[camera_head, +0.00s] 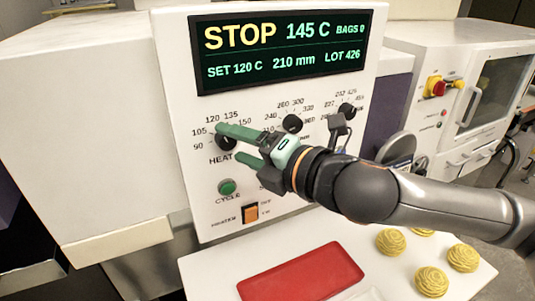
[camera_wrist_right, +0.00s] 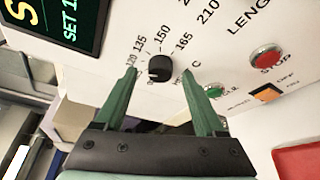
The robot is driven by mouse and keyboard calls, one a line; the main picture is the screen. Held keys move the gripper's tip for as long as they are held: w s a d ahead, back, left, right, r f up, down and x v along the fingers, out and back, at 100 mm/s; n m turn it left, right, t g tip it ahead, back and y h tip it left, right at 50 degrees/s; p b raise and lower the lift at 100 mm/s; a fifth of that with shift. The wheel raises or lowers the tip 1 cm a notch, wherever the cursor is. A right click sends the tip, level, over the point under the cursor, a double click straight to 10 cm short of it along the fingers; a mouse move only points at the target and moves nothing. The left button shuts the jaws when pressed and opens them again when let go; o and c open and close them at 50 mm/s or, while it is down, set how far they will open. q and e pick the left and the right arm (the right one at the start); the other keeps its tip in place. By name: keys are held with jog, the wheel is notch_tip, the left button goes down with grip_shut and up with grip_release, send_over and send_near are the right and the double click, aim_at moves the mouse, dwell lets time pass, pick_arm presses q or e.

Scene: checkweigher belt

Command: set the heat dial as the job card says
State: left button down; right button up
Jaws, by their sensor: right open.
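The heat dial (camera_head: 226,142) is a black round knob on the white panel, ringed by temperature numbers. It also shows in the right wrist view (camera_wrist_right: 160,67), with a small pale mark on its left side. The display (camera_head: 283,52) reads STOP, 145 C, SET 120 C, 210 mm, LOT 426 and BAGS 0. My right gripper (camera_head: 230,145) is open, its green fingers on either side of the dial; in the wrist view (camera_wrist_right: 160,75) gaps show between knob and fingers. I cannot tell its exact depth. No job card is recognisable. My left gripper is out of view.
Two more black dials (camera_head: 292,123) (camera_head: 347,110) are on the panel to the right. A green button (camera_head: 227,187) and an orange switch (camera_head: 250,213) are below. A red flat object (camera_head: 302,271) and several yellow nests (camera_head: 431,281) lie on the white surface (camera_head: 215,266) in front.

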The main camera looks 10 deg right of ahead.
jog(key=b+v, duration=0.8)
jog(key=v, duration=0.3)
jog(key=shift+s+d, duration=0.1)
jog(key=shift+s, duration=0.05)
